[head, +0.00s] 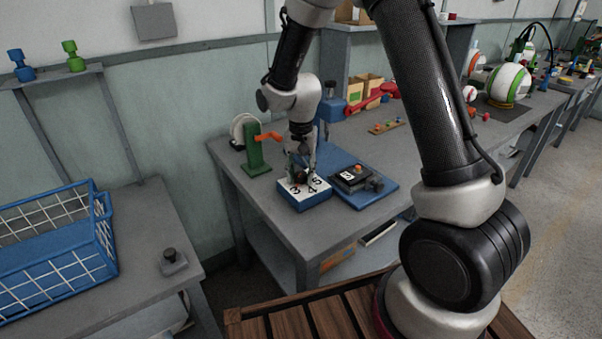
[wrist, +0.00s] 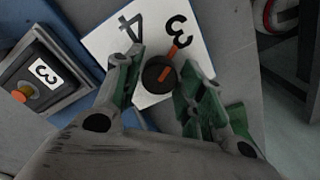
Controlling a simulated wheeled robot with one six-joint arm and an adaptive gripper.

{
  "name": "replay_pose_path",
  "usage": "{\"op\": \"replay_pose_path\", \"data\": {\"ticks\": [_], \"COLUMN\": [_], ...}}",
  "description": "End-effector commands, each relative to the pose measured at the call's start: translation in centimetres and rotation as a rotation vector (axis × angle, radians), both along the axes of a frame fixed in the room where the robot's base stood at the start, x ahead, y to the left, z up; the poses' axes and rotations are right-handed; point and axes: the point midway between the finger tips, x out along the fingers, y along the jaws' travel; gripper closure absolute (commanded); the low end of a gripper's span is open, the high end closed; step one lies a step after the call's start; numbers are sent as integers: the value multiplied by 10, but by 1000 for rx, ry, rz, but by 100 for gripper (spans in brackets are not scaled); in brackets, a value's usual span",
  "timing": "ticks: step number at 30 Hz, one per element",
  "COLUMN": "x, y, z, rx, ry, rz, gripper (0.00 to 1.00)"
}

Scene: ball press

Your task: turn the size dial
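The size dial (wrist: 159,75) is a dark round knob with an orange pointer mark, set on a white plate (wrist: 205,62) with black numbers. In the wrist view the orange mark lines up toward the 3. In the head view the numbered plate (head: 315,183) sits on a blue box (head: 306,203) on the grey bench, and the knob is mostly hidden by my gripper. My gripper (wrist: 156,77) points down over the plate, its green-grey fingers apart on either side of the knob. I cannot tell whether either finger touches it.
Right of the dial box is a blue base (head: 372,195) with a black block (head: 350,179) marked 3. Behind left stands a green stand (head: 254,152) with an orange crank (head: 269,137). A blue basket (head: 60,250) is on the left table. The bench's front left is clear.

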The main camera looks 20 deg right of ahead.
Motion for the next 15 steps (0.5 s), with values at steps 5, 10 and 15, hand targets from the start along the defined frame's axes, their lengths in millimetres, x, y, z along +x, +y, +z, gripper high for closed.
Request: {"op": "replay_pose_path", "data": {"ticks": [5, 10, 15], "x": [-1, -1, 0], "y": [0, 0, 0], "z": [0, 0, 15], "rx": [0, 0, 1], "ry": [1, 1, 0], "rz": [0, 1, 1], "gripper": [46, 46, 46]}}
